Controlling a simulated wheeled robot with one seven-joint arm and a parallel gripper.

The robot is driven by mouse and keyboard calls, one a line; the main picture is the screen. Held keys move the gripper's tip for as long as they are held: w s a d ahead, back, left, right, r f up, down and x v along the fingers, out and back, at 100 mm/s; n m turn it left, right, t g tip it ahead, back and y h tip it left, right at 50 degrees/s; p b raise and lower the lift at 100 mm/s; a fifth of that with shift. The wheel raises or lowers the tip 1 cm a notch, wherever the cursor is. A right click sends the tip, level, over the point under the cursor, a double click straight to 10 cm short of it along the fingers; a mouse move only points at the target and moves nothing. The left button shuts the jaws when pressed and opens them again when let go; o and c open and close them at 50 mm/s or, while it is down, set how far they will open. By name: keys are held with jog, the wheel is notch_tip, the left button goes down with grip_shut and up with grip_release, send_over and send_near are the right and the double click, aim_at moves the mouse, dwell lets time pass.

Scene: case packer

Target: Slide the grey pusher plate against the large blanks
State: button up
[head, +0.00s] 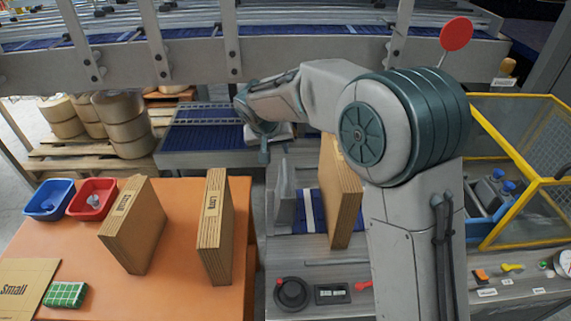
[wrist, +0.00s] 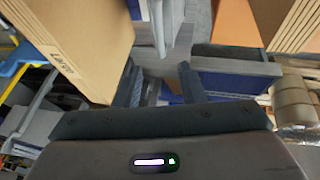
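The grey pusher plate (head: 284,196) stands upright in the packer's magazine, left of the large blanks (head: 340,195). A gap with a blue strip shows between plate and blanks. The blanks stand upright, partly hidden behind my arm. In the wrist view the blanks (wrist: 75,40), printed "Large", fill the upper left. A pale grey upright piece, which looks like the plate (wrist: 158,25), shows beyond the fingertips. My gripper (head: 265,152) is above and left of the plate, apart from it. In the wrist view my gripper (wrist: 160,75) has its two dark fingers spread, with nothing held.
The orange table (head: 180,285) at left holds two upright blank stacks (head: 132,225) (head: 215,228), a blue bin (head: 48,200) and a red bin (head: 92,198). A knob (head: 291,293) sits in front of the magazine. A yellow-framed guard (head: 515,170) stands at right.

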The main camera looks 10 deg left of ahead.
aim_at(286, 171)
jog(key=p+x, duration=0.3)
jog(key=x, duration=1)
jog(key=shift+f, duration=0.2)
jog(key=shift+d, duration=0.1)
grip_shut()
